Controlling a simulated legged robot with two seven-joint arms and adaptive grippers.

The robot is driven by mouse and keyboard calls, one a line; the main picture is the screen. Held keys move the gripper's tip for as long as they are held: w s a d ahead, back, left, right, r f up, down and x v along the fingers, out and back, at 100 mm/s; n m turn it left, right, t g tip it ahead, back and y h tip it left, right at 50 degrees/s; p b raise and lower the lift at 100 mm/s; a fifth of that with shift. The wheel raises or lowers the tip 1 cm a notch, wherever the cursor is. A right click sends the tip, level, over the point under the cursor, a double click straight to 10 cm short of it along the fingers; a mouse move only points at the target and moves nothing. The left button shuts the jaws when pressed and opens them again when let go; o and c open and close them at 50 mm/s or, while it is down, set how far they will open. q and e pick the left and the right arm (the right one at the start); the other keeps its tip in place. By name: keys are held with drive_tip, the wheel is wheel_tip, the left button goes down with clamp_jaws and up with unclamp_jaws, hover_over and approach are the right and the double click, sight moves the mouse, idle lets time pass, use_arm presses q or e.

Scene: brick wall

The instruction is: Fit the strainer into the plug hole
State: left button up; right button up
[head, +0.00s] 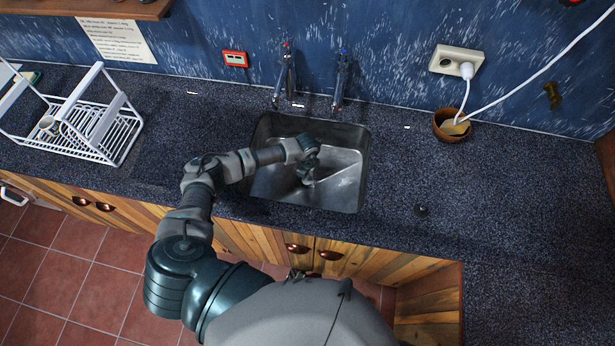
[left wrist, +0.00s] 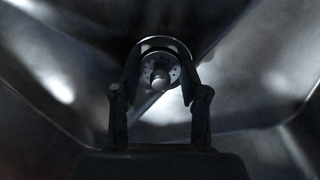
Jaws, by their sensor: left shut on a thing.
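The sink (head: 340,190) is a metal basin set in the dark speckled counter. My left gripper (head: 308,180) reaches down into it, and the head view does not show clearly what it holds. In the left wrist view my left gripper (left wrist: 160,85) is shut on the strainer (left wrist: 160,70), a small round metal piece with holes and a knob, between its fingertips. A curved rim shows just behind the strainer; I cannot tell whether it is the plug hole's edge or whether the strainer is seated. My right gripper is out of view.
Two taps (head: 287,75) (head: 341,80) stand behind the sink. A white dish rack (head: 100,125) is at the left, a wooden bowl (head: 451,126) at the right back. A small dark round thing (head: 421,210) lies right of the sink. The right counter is mostly clear.

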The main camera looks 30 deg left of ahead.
use_arm(q)
drive_tip(key=shift+s+f, duration=0.45)
drive_tip(key=shift+f, duration=0.05)
idle(0.3)
drive_tip(key=o, duration=1.1)
drive_tip(key=shift+w+f, duration=0.1)
drive_tip(key=shift+o, duration=0.2)
drive_tip(key=shift+w, duration=0.2)
drive_tip(key=shift+r, duration=0.2)
drive_tip(key=o, duration=0.5)
drive_tip(key=shift+w, duration=0.1)
